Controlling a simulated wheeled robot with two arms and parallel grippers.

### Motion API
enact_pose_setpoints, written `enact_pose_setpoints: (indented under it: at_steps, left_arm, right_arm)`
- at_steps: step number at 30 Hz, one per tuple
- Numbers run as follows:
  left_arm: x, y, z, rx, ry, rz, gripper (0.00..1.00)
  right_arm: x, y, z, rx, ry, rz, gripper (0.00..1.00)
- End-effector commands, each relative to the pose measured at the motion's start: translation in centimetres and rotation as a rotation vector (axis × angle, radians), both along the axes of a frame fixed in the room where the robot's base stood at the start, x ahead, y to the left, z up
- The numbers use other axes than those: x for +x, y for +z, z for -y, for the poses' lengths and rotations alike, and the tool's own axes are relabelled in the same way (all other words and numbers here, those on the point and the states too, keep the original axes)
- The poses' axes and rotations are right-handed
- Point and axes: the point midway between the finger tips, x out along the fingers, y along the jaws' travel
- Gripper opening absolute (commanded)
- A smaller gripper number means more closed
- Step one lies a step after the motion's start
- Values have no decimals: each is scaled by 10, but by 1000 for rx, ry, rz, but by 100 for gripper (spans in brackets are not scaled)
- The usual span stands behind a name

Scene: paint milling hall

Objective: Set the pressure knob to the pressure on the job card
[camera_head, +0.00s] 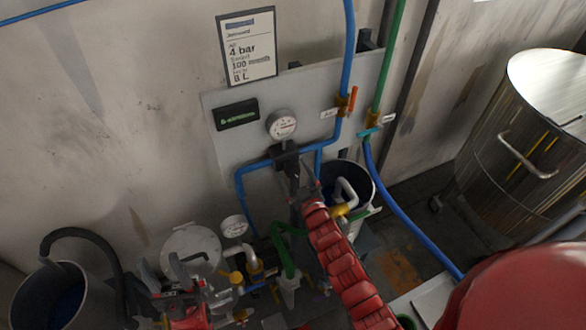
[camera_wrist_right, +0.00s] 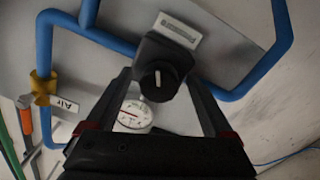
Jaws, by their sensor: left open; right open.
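The job card (camera_head: 249,47) hangs on the wall and reads "4 bar" beside its air line, with smaller text and "8 L" below. The black pressure knob (camera_wrist_right: 158,81) shows a white pointer mark, under a label reading "Pressure" (camera_wrist_right: 177,30). A round white gauge (camera_head: 281,124) sits above the regulator and also shows in the right wrist view (camera_wrist_right: 135,116); its reading is too small to tell. My right gripper (camera_head: 299,176) is open, its fingers on either side of the knob; contact cannot be told. My left gripper (camera_head: 190,277) is open, low on the left.
Blue pipes (camera_head: 240,190) run around the regulator on the grey panel. An orange-handled valve (camera_head: 351,101) and a green display (camera_head: 236,115) are nearby. Below stand a second gauge (camera_head: 234,226), fittings and a dark bucket (camera_head: 358,180). A large steel drum (camera_head: 525,140) stands right.

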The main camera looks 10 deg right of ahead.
Motion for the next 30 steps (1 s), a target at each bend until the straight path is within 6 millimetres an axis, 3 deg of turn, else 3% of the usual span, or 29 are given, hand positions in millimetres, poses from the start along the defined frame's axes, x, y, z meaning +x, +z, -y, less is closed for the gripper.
enact_pose_setpoints:
  at_steps: [10,24,30]
  left_arm:
    - [0,1,0,0,0,0,50]
    - [0,1,0,0,0,0,50]
    - [0,-19,0,0,0,0,50]
  right_arm:
    - [3,1,-1,0,1,2,85]
    - [3,1,-1,0,1,2,1]
    - [3,-6,-1,-63,4,17,1]
